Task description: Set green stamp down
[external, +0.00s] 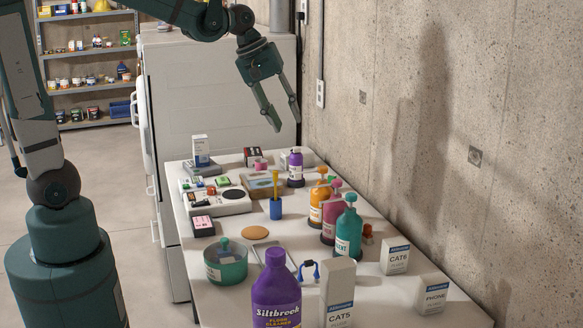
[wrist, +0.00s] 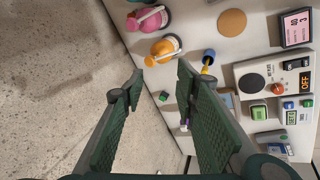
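My gripper (external: 285,124) is raised above the far part of the white table, its two fingers apart with nothing between them. In the wrist view my gripper (wrist: 160,74) is also open and empty. A small green piece (wrist: 164,96) shows on the table between the fingers in that view, beyond the orange bottle; I cannot tell if it is the green stamp. A green block (wrist: 258,112) sits by the white device with a black dial (wrist: 251,83), and green also shows there in the external view (external: 222,181). Neither green thing is held.
The white table (external: 205,261) stands along a concrete wall (external: 450,100). An orange pump bottle (wrist: 163,47), a pink one (wrist: 148,18) and a teal one (external: 348,232) stand near the wall. A blue cup with a yellow brush (external: 276,208) and a tan disc (external: 255,232) are mid-table.

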